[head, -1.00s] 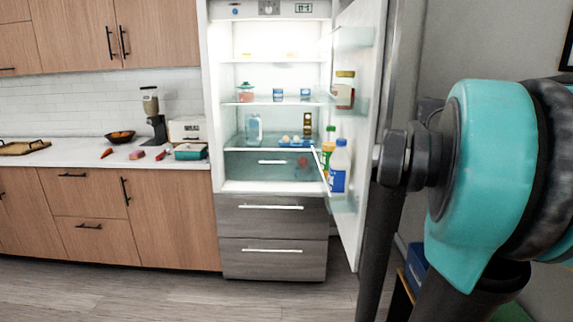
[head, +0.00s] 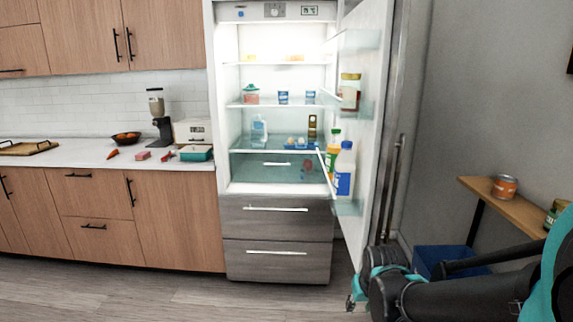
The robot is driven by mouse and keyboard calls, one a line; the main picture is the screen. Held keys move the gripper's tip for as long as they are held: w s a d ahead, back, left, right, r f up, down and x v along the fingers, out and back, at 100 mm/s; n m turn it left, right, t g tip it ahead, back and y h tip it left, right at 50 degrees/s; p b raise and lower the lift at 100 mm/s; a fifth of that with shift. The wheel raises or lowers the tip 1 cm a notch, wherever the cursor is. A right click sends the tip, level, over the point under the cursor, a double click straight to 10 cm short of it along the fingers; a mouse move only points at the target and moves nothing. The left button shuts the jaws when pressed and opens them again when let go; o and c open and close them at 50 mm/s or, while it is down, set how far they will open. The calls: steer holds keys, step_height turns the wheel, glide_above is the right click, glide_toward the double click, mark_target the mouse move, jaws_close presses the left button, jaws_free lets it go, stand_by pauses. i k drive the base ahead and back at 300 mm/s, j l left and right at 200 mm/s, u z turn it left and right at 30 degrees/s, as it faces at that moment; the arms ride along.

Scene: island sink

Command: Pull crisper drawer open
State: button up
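The crisper drawer (head: 275,173) is the clear bin at the bottom of the fridge's lit interior. It is shut, with a short pale handle (head: 277,164) near its top. The fridge door (head: 362,110) stands open to the right with bottles in its shelves. My gripper (head: 354,303) shows partly at the lower right, low in front of the door's bottom edge and well apart from the drawer. Its fingers are small and mostly hidden by my arm, so I cannot tell their opening.
Two grey drawers (head: 276,229) lie below the fridge interior. Wooden cabinets and a white counter (head: 100,158) with food stand to the left. A wooden shelf with cans (head: 504,188) and a blue bin (head: 440,258) are at the right. The floor before the fridge is clear.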

mark_target(280, 159)
steer(key=i+j, duration=0.2)
steer(key=j, duration=0.15)
steer(key=i+j, duration=0.2)
steer(key=j, duration=0.15)
steer(key=i+j, duration=0.45)
steer(key=j, duration=0.2)
steer(key=z, duration=0.05)
